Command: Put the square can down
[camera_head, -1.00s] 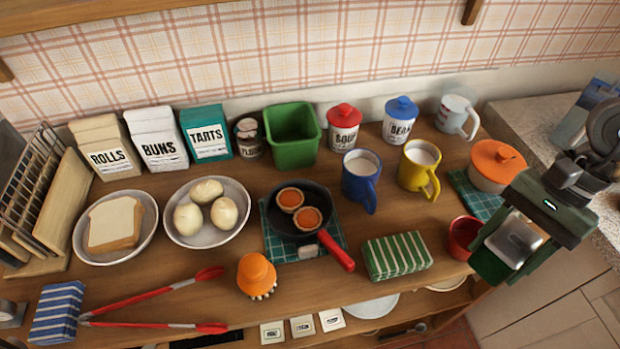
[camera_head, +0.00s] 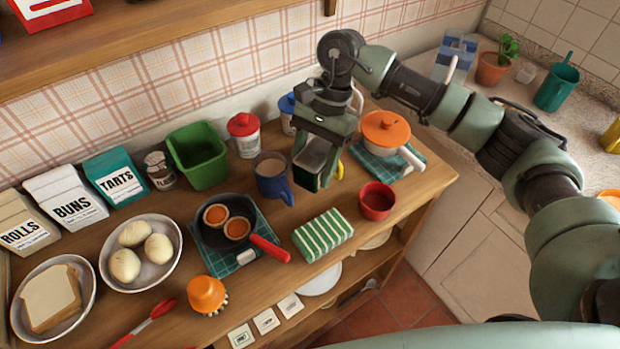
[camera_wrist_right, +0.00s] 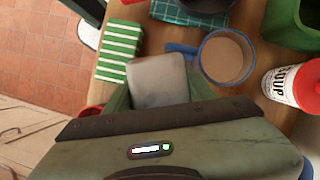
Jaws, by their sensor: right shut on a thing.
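The square can (camera_head: 316,152), with a plain grey metal top, is between the fingers of my right gripper (camera_head: 317,175). The gripper is shut on it, and its fingers hide the can's sides. In the head view they hang above the wooden counter (camera_head: 350,255), right of the blue mug (camera_head: 272,172) and in front of the mostly hidden yellow mug. The can's grey face (camera_wrist_right: 157,80) also shows in the right wrist view. I cannot tell the exact gap between can and counter. My left gripper is not in view.
The red bowl (camera_head: 376,202) and orange-lidded pot (camera_head: 385,132) stand to the right. A green-striped cloth (camera_head: 323,234) lies in front, and a skillet (camera_head: 223,220) with two tarts is to the left. White canisters (camera_head: 245,135) stand behind.

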